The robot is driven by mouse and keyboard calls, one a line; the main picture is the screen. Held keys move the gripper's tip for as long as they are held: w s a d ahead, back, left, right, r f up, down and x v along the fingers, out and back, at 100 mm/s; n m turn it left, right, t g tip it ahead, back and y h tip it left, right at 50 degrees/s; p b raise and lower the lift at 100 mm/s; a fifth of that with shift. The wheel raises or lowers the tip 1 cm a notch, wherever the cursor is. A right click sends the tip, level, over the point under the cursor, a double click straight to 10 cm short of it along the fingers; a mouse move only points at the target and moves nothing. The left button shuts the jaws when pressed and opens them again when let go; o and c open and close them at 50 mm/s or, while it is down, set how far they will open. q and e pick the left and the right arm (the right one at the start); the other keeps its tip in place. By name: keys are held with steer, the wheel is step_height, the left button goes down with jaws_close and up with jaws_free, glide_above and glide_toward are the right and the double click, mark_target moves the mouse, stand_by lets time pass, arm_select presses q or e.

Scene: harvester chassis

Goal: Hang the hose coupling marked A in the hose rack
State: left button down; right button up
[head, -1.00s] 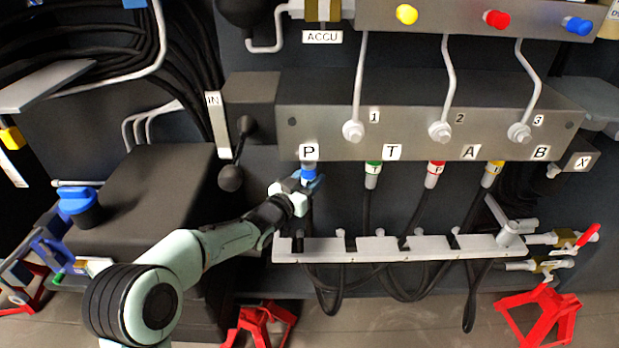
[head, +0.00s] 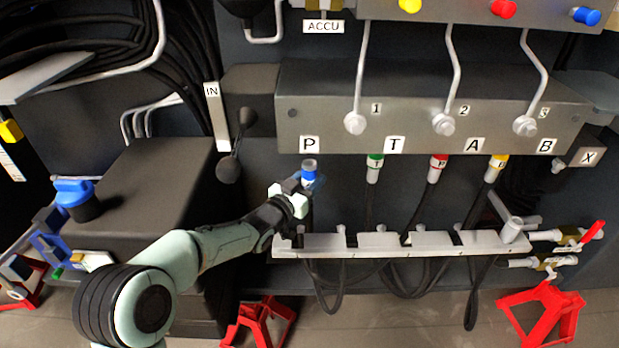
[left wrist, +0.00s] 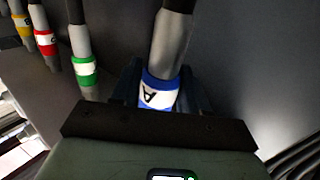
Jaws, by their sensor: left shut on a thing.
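The hose coupling marked A (head: 309,174) has a blue band and a grey body. My left gripper (head: 306,186) is shut on it and holds it upright just below the P label. In the left wrist view the coupling (left wrist: 161,92) stands between the fingers, its letter A readable on the band. Its grey end shows under the block's lower edge; I cannot tell whether it touches the block. The hose rack (head: 352,252) is a light grey notched bar below and to the right of the gripper. My right gripper is not in view.
Green (head: 374,161), red (head: 438,162) and yellow (head: 498,162) banded couplings hang under the valve block (head: 330,135), their hoses dropping behind the rack. Brass valves, one with a red handle (head: 591,233), sit at the rack's right end.

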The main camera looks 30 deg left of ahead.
arm_select(q)
steer(key=s+d+r+b, duration=0.2)
steer(key=s+d, duration=0.5)
steer(key=s, duration=0.5)
steer(key=shift+s+d, duration=0.4)
steer(key=w+d+p, duration=0.1)
steer(key=w+d, duration=0.5)
steer(key=d, duration=0.4)
steer(key=w+d+p, duration=0.1)
steer(key=w+d, duration=0.6)
steer(key=d, duration=0.4)
steer(key=shift+d, duration=0.15)
stand_by(0.5)
steer(key=shift+f, duration=0.15)
step_height(320, 180, down, 2)
steer(key=shift+f+b, duration=0.1)
steer(key=shift+b, duration=0.65)
